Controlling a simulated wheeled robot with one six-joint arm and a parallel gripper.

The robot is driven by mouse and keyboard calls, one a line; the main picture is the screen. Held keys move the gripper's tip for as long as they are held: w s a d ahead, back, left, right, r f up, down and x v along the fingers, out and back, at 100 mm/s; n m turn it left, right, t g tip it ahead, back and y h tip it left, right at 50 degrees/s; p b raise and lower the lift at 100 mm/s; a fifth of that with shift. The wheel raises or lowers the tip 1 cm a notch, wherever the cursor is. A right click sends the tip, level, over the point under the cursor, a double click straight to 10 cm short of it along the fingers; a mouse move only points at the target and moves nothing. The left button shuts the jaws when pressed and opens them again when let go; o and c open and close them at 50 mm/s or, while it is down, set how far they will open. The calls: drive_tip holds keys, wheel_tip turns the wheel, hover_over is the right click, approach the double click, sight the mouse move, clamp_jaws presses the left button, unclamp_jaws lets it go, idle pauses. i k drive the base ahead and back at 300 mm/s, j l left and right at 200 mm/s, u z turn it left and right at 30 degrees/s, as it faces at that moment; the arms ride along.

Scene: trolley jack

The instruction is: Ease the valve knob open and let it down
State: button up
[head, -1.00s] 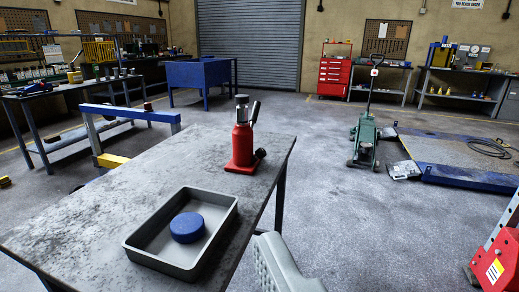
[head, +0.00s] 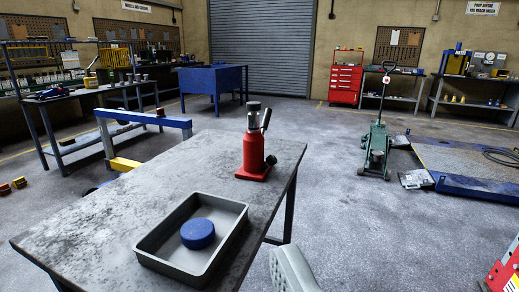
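A green trolley jack (head: 376,152) stands on the floor right of centre, well beyond the near table. Its long handle rises upright, with a small red and white spot (head: 386,80) near the top. I cannot make out a valve knob on it at this distance. A light grey ribbed piece (head: 292,270) at the bottom edge looks like part of my gripper. It is far from the trolley jack and touches nothing that I can see. The rest is out of frame, so its opening is hidden.
A grey worktable (head: 110,220) fills the near left, bearing a red bottle jack (head: 253,155) and a grey tray (head: 160,262) with a blue round piece (head: 197,233). A blue platform (head: 470,185) lies right of the trolley jack. Open floor (head: 345,220) lies between.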

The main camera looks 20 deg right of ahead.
sight(271, 160)
drive_tip(key=i+l+z, duration=0.2)
drive_tip(key=i, duration=0.25)
drive_tip(key=i+z, duration=0.25)
drive_tip(key=i, duration=0.15)
